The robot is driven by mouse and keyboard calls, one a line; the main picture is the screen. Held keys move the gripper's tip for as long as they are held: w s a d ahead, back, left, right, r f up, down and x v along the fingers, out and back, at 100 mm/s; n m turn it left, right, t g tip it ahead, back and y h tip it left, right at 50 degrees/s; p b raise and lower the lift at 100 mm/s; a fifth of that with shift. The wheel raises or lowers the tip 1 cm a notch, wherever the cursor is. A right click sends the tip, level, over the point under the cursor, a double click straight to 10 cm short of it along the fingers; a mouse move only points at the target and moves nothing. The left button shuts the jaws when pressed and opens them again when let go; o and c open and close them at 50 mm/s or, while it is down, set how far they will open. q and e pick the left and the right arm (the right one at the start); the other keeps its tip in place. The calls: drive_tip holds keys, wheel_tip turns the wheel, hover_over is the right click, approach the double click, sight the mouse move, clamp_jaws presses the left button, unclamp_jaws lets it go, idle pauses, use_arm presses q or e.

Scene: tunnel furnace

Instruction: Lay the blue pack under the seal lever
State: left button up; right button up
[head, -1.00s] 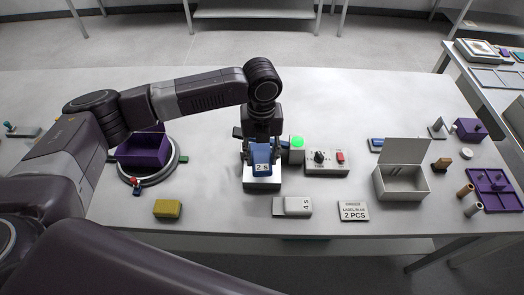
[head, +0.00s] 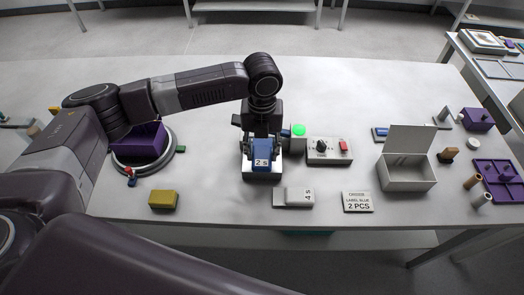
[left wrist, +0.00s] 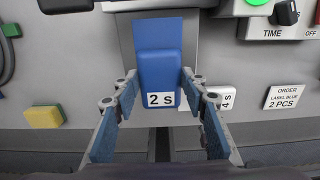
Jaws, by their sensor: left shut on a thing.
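The blue pack (head: 262,154) with a "2 s" label is held between the fingers of my left gripper (head: 262,146). In the left wrist view the pack (left wrist: 158,70) sits between the two fingertips, its label towards me. In the head view it is over or on a small white base (head: 262,177); contact between them cannot be told. A grey bar (left wrist: 160,5) crosses the top of the left wrist view, just beyond the pack. I cannot make out the seal lever for certain; my gripper covers much of that spot. My right gripper is not in view.
A control box (head: 330,151) and a green lamp (head: 298,131) stand right of my gripper. An open grey box (head: 405,175) stands right.

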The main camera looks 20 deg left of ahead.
sight(262, 144)
use_arm(q)
drive_tip(key=shift+f+b, duration=1.5)
drive_tip(key=shift+f, duration=0.05)
drive_tip(key=shift+w+a+r, duration=0.15)
drive_tip(key=shift+w, duration=0.3)
drive_tip(key=shift+w+a, duration=0.25)
drive_tip(key=shift+w, duration=0.6)
drive_tip(key=shift+w+a, duration=0.2)
drive_tip(key=shift+w, duration=0.65)
drive_tip(key=shift+p, duration=0.55)
drive_tip(key=o, duration=1.2)
drive_tip(key=shift+o, duration=0.9)
